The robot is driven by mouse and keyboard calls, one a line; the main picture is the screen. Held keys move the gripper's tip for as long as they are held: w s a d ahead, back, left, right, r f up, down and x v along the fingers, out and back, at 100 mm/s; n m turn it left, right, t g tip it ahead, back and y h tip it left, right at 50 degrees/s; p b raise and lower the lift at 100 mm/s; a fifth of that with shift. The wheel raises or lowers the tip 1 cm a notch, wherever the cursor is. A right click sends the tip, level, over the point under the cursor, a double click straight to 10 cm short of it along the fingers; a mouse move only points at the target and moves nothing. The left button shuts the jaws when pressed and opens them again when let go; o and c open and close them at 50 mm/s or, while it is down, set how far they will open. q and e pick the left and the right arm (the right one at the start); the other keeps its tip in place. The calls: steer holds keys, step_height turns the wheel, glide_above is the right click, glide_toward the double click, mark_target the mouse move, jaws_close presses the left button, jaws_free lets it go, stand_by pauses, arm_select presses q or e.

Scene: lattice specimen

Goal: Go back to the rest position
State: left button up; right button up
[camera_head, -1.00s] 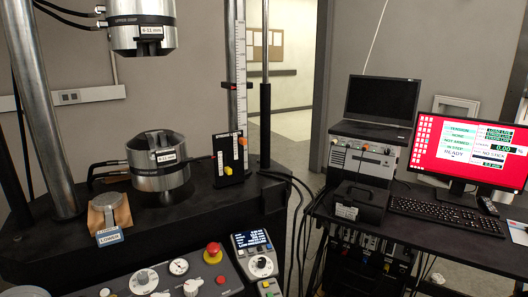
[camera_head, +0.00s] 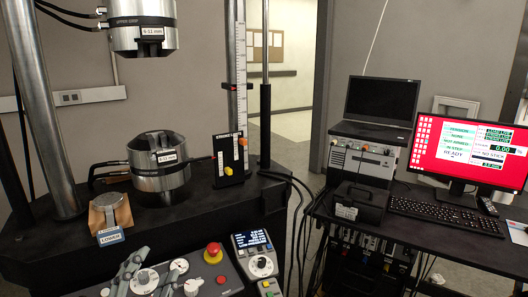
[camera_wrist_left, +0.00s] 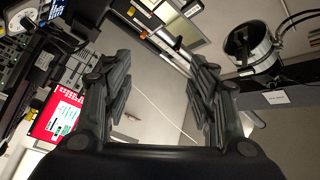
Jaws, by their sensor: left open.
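My left gripper (camera_head: 148,277) shows at the bottom left of the head view, in front of the control panel with its knobs and dials. In the left wrist view my left gripper (camera_wrist_left: 160,95) has its two fingers wide apart, with nothing between them. It is open and empty. My right gripper is in neither view.
The testing machine has an upper grip (camera_head: 142,28) and a lower grip (camera_head: 158,162). The control panel (camera_head: 205,272) has a red button (camera_head: 213,252). A monitor (camera_head: 470,155) and keyboard (camera_head: 430,211) stand on the right desk.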

arm_select(q)
steer(key=s+a+f+n+g+y, duration=0.1)
steer(key=a+f+n+g+y, duration=0.15)
steer(key=f, duration=0.35)
steer(key=s+a+f+n+g+y, duration=0.1)
steer(key=s+a+f+n+g, duration=0.15)
steer(key=f, duration=0.45)
steer(key=s+d+f+n+g+h, duration=0.1)
steer(key=s+d+f+n+g, duration=0.15)
steer(key=s+f+g, duration=0.5)
steer(key=s+d+f+n+g+h, duration=0.1)
steer(key=s+d+f+n+g, duration=0.2)
steer(key=s+f, duration=0.75)
step_height(320, 180, down, 26)
steer(key=s+m+g+p, duration=0.1)
steer(key=s+g, duration=0.1)
steer(key=s, duration=0.1)
steer(key=s+a+f+g+p, duration=0.1)
steer(key=s+a+f, duration=0.2)
steer(key=s+f, duration=1.1)
steer(key=shift+s, duration=0.95)
